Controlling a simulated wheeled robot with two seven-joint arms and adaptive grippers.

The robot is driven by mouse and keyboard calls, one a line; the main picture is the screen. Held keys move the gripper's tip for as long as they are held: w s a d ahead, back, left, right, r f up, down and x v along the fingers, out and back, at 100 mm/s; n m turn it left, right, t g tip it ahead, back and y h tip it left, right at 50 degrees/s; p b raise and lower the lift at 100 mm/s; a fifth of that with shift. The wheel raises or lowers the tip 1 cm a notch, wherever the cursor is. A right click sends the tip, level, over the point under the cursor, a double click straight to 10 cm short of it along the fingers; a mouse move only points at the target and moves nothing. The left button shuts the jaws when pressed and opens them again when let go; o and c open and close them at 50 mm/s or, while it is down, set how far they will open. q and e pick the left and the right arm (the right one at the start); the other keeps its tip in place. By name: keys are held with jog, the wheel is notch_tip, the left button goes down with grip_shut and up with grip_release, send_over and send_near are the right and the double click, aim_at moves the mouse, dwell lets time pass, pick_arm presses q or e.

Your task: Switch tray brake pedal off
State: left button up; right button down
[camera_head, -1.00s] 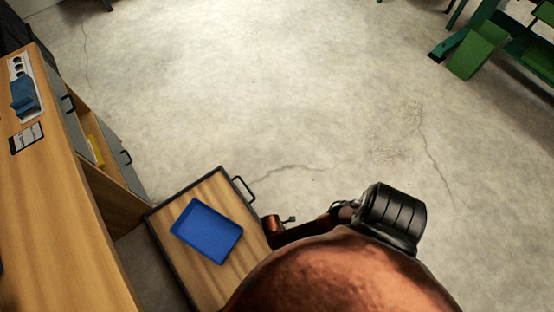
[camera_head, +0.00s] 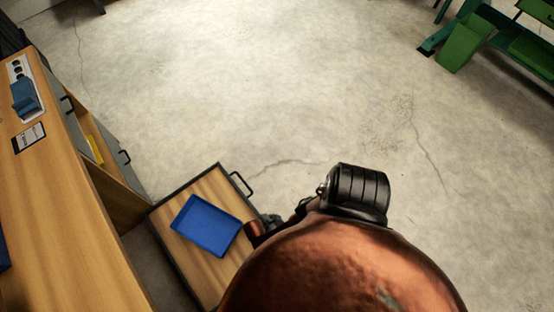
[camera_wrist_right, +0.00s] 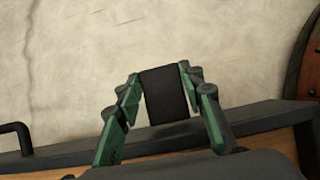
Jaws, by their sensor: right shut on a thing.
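A low wooden-topped tray (camera_head: 228,183) with a dark rim and a black handle (camera_head: 242,184) stands at lower centre-left in the head view. In the right wrist view its dark rim (camera_wrist_right: 255,115) runs behind my right gripper (camera_wrist_right: 158,80). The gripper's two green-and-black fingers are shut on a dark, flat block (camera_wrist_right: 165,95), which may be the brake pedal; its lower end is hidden. In the head view my copper arm hides most of the right gripper, beside the tray's right edge. My left gripper is out of view.
A blue shallow bin (camera_head: 206,226) sits on the tray. A wooden workbench (camera_head: 60,215) with drawers stands at the left, with a blue item (camera_head: 25,98) on it. A green rack (camera_head: 470,40) is at the upper right. The concrete floor between is clear.

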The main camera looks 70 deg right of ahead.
jog(key=c, duration=1.3)
grip_release()
jog(key=shift+o, duration=0.2)
jog(key=shift+w+a+r, duration=0.1)
jog(key=shift+a+r, duration=0.1)
jog(key=shift+r, duration=0.2)
jog(key=v, duration=1.1)
